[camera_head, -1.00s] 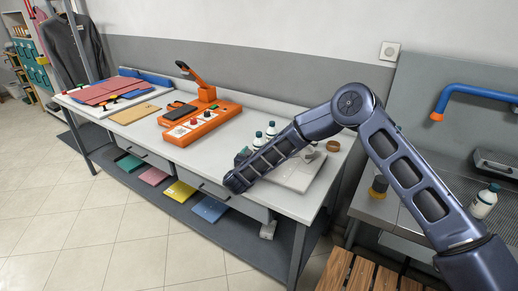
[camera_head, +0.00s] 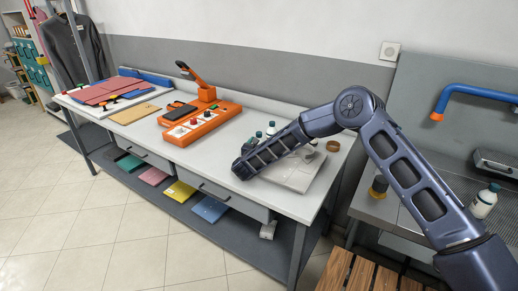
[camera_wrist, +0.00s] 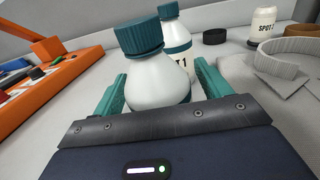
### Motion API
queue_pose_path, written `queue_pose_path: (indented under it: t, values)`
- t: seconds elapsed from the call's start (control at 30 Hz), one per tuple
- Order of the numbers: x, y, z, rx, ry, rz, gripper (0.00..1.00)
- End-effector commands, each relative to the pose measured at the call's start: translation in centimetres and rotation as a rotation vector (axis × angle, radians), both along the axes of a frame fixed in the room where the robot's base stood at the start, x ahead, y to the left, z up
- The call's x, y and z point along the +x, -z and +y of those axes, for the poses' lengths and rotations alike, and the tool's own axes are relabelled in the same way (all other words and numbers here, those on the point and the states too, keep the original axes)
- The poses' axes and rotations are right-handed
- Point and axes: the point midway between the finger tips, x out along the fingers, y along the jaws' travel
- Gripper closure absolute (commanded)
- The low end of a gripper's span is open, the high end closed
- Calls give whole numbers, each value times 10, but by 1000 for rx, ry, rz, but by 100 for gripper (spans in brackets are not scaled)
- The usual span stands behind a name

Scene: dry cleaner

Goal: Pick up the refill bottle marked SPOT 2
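A white bottle with a ribbed teal cap (camera_wrist: 155,82) stands between the teal fingers of my gripper (camera_wrist: 163,90) in the wrist view. The fingers are apart, with a gap on the right side; no lettering shows on this bottle. Just behind it stands a similar bottle (camera_wrist: 178,48) whose partly hidden label ends in "T 1". A white bottle farther right (camera_wrist: 263,22) has a label starting "SPOT"; its last character is unclear.
The table (camera_head: 300,207) also bears an orange machine (camera_head: 203,122), a grey flat board (camera_head: 299,178) with a light curved piece (camera_wrist: 285,55), and a dark ring (camera_wrist: 215,37). Another bottle (camera_head: 484,202) stands on the sink unit at right. A wooden slatted surface (camera_head: 352,277) is in front.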

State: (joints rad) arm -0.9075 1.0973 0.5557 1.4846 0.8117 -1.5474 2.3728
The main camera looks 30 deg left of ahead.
Motion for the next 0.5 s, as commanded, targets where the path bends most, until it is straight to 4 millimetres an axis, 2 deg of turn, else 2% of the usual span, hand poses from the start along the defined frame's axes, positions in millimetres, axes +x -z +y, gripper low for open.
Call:
queue_pose_path:
  t: [0.03,0.27,0.5]
  values:
    - [0,0,0,0,0,0,33]
    - [0,0,0,0,0,0,78]
    - [0,-1,0,1,0,-1,79]
